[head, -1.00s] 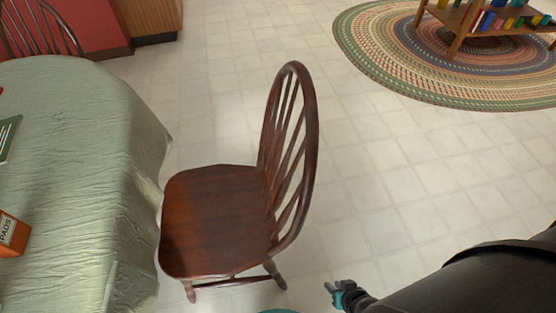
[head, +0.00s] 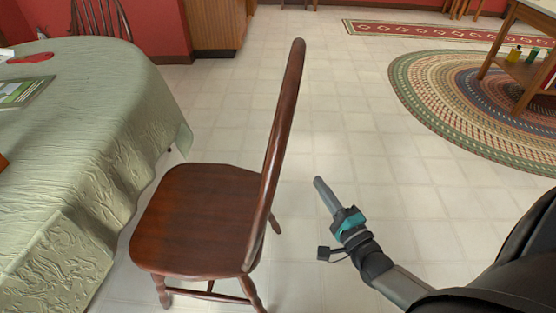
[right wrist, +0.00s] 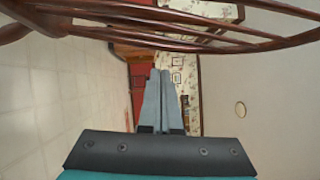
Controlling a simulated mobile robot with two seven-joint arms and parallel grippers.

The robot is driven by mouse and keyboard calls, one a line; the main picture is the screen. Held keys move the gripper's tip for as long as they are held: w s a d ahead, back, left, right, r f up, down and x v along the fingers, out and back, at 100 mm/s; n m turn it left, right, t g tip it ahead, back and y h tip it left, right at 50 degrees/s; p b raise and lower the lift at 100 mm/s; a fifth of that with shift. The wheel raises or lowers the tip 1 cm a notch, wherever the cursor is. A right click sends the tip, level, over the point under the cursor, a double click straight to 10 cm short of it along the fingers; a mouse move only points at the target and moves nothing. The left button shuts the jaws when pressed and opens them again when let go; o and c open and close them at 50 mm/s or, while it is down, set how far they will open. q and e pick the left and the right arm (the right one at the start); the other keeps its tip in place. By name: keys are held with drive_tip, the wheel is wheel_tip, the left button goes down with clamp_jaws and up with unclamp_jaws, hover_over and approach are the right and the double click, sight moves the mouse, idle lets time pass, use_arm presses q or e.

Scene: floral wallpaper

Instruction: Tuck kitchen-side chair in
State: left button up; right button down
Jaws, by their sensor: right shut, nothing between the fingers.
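A dark brown wooden chair (head: 200,215) stands on the tiled floor, its seat facing the table and its tall back on the right. The table (head: 90,130) has a pale green cloth, and the seat's left edge is close to the cloth's hanging side. My right gripper (head: 320,184) is shut and empty, to the right of the chair back and apart from it. In the right wrist view, the closed fingers (right wrist: 166,75) point ahead, and the curved chair back with its spindles (right wrist: 190,25) crosses the top. My left gripper is not in view.
Another chair (head: 100,18) stands at the table's far side. A braided oval rug (head: 430,85) and a wooden shelf unit (head: 520,75) are at the upper right. The tiled floor right of the chair is clear. Wooden cabinets (head: 212,25) stand at the back.

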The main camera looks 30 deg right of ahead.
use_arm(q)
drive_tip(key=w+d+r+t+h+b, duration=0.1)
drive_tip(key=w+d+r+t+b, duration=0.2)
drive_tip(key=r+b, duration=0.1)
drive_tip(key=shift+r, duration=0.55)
use_arm(e)
drive_tip(key=w+a+r, duration=0.2)
drive_tip(key=w, duration=1.1)
drive_tip(key=shift+a, duration=0.15)
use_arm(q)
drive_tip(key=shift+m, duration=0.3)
use_arm(e)
drive_tip(key=shift+s, duration=0.1)
